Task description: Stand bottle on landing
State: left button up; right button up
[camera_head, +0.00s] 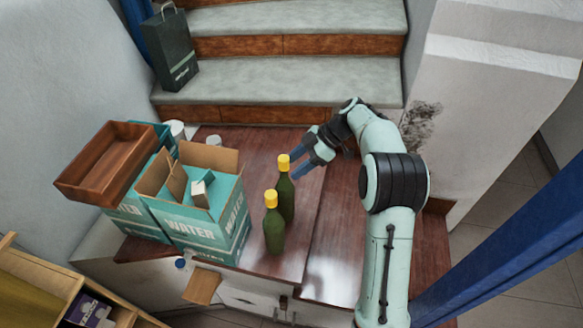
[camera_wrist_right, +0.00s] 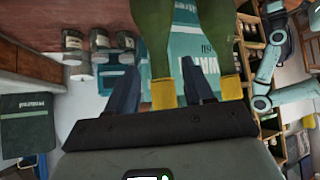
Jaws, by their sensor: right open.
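Two green bottles with yellow caps stand upright on the dark wooden landing (camera_head: 340,235). The rear bottle (camera_head: 286,200) is a little right of the front bottle (camera_head: 273,232). My right gripper (camera_head: 300,167) is open beside the rear bottle's cap, on its right. In the right wrist view the picture is turned over. One bottle (camera_wrist_right: 157,45) shows between the open fingers (camera_wrist_right: 158,72), and the other bottle (camera_wrist_right: 215,40) shows just right of them. I cannot tell whether a finger touches glass. My left gripper is not in view.
Open blue WATER box (camera_head: 205,236) stands left of the bottles. A brown wooden tray (camera_head: 72,183) rests on another box beside it. Stairs (camera_head: 290,80) with a dark bag (camera_head: 168,48) rise behind. The landing right of the bottles is clear.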

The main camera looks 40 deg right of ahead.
jog(key=v, duration=0.9)
jog(key=shift+p, duration=0.4)
jog(key=shift+s+d+r, duration=0.1)
jog(key=shift+r, duration=0.05)
